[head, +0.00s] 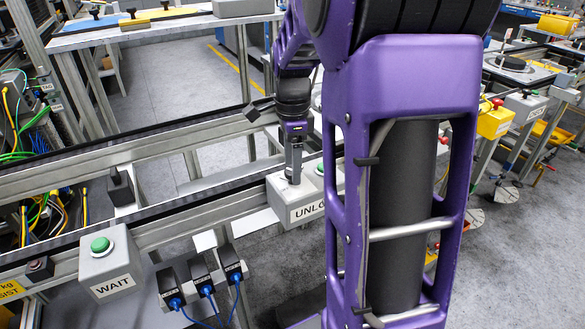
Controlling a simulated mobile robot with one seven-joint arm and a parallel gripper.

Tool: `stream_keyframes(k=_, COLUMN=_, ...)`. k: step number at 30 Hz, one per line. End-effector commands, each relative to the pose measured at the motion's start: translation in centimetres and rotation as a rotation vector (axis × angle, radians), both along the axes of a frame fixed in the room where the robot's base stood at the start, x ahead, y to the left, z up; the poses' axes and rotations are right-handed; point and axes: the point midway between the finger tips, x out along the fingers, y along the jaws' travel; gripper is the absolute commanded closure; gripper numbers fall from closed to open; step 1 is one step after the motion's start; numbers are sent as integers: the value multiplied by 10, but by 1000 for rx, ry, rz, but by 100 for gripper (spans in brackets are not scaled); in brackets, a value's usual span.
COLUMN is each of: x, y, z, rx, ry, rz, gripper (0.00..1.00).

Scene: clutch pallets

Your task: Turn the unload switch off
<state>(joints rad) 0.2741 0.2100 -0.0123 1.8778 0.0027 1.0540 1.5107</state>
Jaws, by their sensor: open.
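The unload switch box (279,200) is a grey box on the front rail at picture centre. Its label reads "UNLO", and the rest is hidden behind my purple arm column. My gripper (293,181) points down onto the top of this box, at its left part. The switch itself is hidden or too small to make out at the fingertips, and I cannot tell whether they touch it. The gripper is open. A green part (320,169) shows on the box's top, right of the gripper, partly cut off by my column.
A grey WAIT box (107,262) with a green button stands on the rail at left. Several black connectors with blue cables (201,274) hang below the rail. A yellow box (495,122) is at right. Cabling fills the far left.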

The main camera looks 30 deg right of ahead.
Motion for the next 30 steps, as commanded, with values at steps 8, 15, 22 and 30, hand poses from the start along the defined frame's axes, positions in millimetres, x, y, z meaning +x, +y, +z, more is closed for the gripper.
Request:
stream_keyframes(k=8, x=0, y=0, z=-8, rx=0, ry=-1, rz=0, gripper=23)
stream_keyframes(k=15, x=0, y=0, z=-7, rx=0, ry=0, rz=0, gripper=45)
stream_keyframes(k=22, x=0, y=0, z=-7, rx=0, ry=0, rz=0, gripper=86)
stream_keyframes(k=30, x=0, y=0, z=-7, rx=0, ry=0, rz=5, gripper=100)
